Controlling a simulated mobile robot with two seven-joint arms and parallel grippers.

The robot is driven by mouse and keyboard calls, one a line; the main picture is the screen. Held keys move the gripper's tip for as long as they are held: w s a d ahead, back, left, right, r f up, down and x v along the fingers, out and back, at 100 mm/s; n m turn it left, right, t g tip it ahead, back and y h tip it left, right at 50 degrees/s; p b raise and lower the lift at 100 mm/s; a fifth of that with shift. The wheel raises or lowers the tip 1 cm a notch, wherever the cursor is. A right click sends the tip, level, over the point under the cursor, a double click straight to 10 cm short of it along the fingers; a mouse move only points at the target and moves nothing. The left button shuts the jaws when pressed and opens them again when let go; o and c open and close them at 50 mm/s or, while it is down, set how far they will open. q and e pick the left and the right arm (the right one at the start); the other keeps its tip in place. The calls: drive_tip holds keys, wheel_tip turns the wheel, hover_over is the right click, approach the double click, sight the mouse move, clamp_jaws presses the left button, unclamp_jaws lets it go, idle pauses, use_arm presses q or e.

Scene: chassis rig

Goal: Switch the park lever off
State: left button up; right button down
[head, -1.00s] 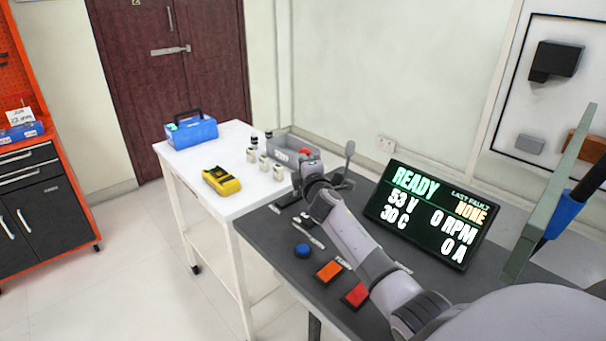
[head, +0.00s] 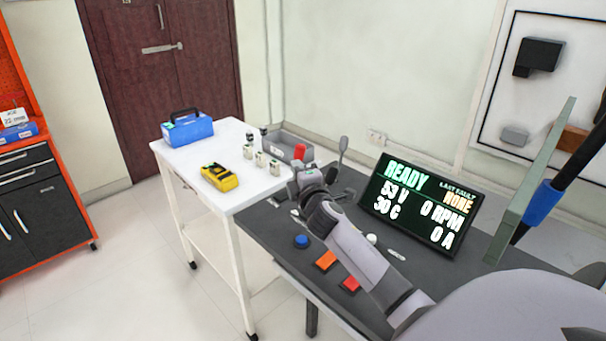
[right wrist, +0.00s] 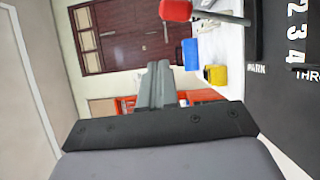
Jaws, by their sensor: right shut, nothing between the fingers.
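The park lever is a thin stick with a red knob (head: 300,152), at the far left end of the dark console (head: 262,225). Its red knob (right wrist: 176,10) and stick also show at the top of the right wrist view, beside a PARK label (right wrist: 257,68). My right gripper (head: 298,184) is just in front of the lever in the head view and hides its lower part. In the right wrist view the gripper's fingers (right wrist: 159,75) are shut and empty, apart from the knob. My left gripper is not in view.
A second lever with a grey paddle head (head: 343,143) stands right of the park lever. A display (head: 422,205) reads READY. Blue (head: 301,241), orange (head: 326,260) and red (head: 350,284) buttons lie near the front edge. A white table (head: 240,190) adjoins.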

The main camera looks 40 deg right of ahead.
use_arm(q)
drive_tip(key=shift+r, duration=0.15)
use_arm(e)
drive_tip(key=shift+r+v, duration=0.15)
drive_tip(key=shift+v, duration=0.85)
drive_tip(key=shift+r+v, duration=0.1)
drive_tip(key=shift+v, duration=0.9)
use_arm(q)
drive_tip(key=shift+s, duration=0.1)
use_arm(e)
drive_tip(key=shift+s+f, duration=0.1)
